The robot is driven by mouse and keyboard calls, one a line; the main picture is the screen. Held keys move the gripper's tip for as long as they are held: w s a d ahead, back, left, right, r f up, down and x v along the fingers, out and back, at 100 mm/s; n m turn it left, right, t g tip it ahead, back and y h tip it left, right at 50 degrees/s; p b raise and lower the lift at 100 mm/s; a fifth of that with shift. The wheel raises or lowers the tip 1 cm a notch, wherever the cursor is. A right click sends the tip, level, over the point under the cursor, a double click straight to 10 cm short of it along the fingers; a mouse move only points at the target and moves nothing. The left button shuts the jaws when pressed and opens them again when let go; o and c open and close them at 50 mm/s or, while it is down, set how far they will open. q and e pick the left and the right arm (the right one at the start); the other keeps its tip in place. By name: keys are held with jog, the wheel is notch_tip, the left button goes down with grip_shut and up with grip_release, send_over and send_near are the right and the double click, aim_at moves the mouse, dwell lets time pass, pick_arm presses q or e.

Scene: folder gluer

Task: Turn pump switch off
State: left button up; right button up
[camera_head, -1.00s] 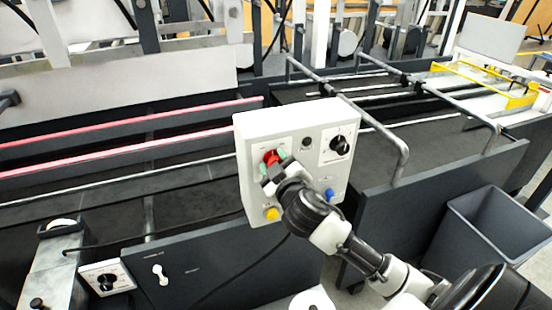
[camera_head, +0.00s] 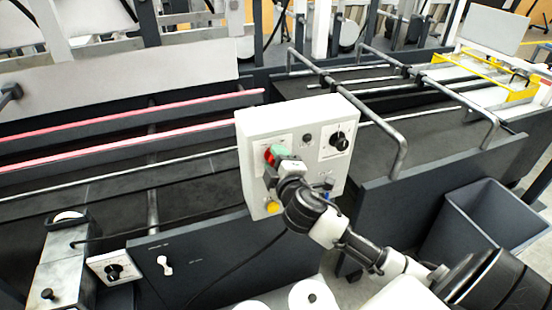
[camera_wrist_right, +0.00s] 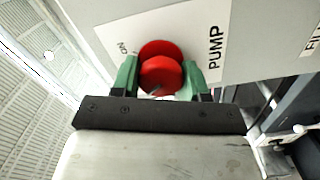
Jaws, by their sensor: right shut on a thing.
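The red pump switch (camera_wrist_right: 162,76) is a round knob on a grey control box (camera_head: 300,118). In the right wrist view it has a white label reading "PUMP" and part of "ON". My right gripper (camera_wrist_right: 160,80) has its two green fingertips on either side of the red knob, shut on it. In the head view the gripper (camera_head: 275,156) covers part of the switch (camera_head: 269,157), so which way it points is hard to tell. My left gripper is not in view.
A black rotary knob (camera_head: 339,140) and a small dark button (camera_head: 307,138) are on the same box, with a yellow button (camera_head: 273,208) below the gripper. A grey bin (camera_head: 490,215) stands at right. A white switch (camera_head: 165,265) is on the machine's front panel.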

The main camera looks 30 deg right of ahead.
dwell(0.3)
jog(key=o, duration=0.9)
jog(key=b+v, duration=0.3)
jog(key=v, duration=0.7)
jog(key=shift+s, duration=0.4)
